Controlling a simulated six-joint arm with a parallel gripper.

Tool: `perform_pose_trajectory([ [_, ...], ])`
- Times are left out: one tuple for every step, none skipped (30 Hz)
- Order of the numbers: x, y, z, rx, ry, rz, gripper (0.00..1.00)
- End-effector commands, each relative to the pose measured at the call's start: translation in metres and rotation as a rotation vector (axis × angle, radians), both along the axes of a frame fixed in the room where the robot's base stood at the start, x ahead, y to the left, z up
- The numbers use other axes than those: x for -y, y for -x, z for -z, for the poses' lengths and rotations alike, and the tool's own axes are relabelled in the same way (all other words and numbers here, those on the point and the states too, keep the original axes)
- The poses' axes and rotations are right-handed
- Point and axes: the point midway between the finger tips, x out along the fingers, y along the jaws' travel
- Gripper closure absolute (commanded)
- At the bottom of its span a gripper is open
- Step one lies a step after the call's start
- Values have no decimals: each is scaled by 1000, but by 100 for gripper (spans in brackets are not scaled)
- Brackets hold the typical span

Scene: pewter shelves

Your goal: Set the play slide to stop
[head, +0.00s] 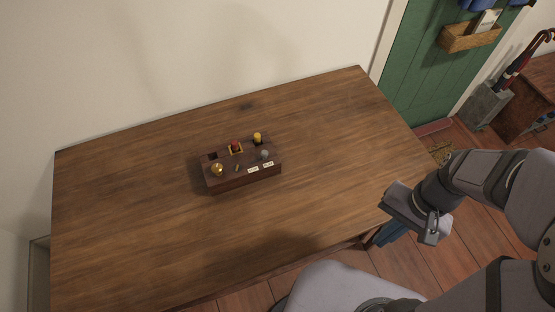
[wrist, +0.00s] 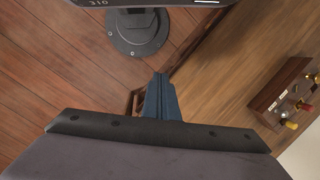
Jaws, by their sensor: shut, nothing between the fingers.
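A dark wooden control box (head: 243,179) sits on the table and carries several small controls. A grey knob (head: 265,155) stands at its right, behind two white labels (head: 260,167). The labels are too small to read, and I cannot tell for sure which control is the play slide or where it is set. My gripper (head: 376,240) is off the table's right front edge, well apart from the box. Its blue fingers are together and empty in the wrist view (wrist: 160,78).
The box also carries a red button (head: 236,146), a yellow knob (head: 257,137) and a brass knob (head: 217,169). The wooden table (head: 130,210) is otherwise bare. A wall runs behind it. A green door (head: 415,70) with a wooden holder (head: 470,38) stands at the right.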

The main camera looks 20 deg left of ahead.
Motion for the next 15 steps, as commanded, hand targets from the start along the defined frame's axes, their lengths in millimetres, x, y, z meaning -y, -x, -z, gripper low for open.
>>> perform_pose_trajectory([
  [-10,5,16,-61,-40,57,100],
  [-18,7,21,-100,-66,95,100],
  [-29,10,28,-153,-106,147,100],
  [-38,11,32,-196,-138,188,100],
  [-47,13,36,-238,-170,228,100],
  [-59,13,41,-297,-216,285,100],
  [-69,12,44,-340,-251,328,100],
  [-78,11,46,-381,-287,370,100],
  [-90,8,49,-439,-336,425,100],
  [-99,4,51,-479,-373,466,100],
  [-108,1,53,-520,-411,508,100],
  [-119,-6,55,-572,-462,561,100],
  [-127,-12,56,-610,-500,599,100],
  [-134,-18,57,-646,-540,639,100],
  [-142,-27,58,-693,-591,689,100],
])
